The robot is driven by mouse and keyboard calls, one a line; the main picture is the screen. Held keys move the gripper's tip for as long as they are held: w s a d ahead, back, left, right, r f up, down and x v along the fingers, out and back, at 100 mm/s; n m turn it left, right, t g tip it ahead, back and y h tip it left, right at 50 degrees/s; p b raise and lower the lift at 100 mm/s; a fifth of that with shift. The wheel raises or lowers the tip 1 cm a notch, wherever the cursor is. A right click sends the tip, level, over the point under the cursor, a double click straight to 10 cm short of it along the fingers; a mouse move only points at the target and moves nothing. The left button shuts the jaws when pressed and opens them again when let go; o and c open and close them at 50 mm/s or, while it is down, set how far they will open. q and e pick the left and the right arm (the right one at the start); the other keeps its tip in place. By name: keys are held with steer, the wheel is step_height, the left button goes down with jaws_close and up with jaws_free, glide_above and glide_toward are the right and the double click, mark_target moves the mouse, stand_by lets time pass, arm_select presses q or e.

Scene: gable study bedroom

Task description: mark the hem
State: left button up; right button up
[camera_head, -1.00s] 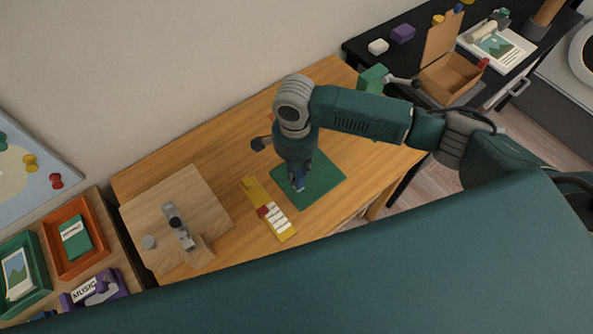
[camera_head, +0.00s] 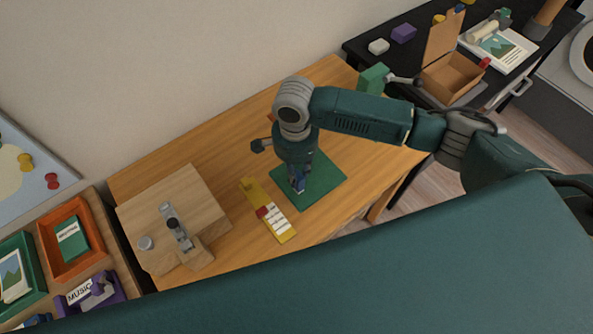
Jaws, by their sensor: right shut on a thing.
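My right gripper (camera_head: 298,185) points down over a green mat (camera_head: 325,186) on the wooden table. It is shut on a small blue thing (camera_head: 298,186), mostly hidden by the gripper and wrist, so I cannot tell exactly what it is. A yellow strip with a red block and white segments (camera_head: 268,212) lies just left of the mat. No hem or cloth can be made out clearly. My left gripper is not in view.
A wooden block with a metal clamp-like fitting (camera_head: 175,225) stands on the table's left. An orange tray (camera_head: 72,270) and a green tray (camera_head: 35,265) sit further left. A black desk (camera_head: 375,62) with an open cardboard box (camera_head: 450,78) is at the upper right.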

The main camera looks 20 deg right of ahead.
steer(key=shift+f, duration=0.5)
stand_by(0.3)
steer(key=shift+s+f+p, duration=0.2)
steer(key=shift+p, duration=0.4)
stand_by(2.4)
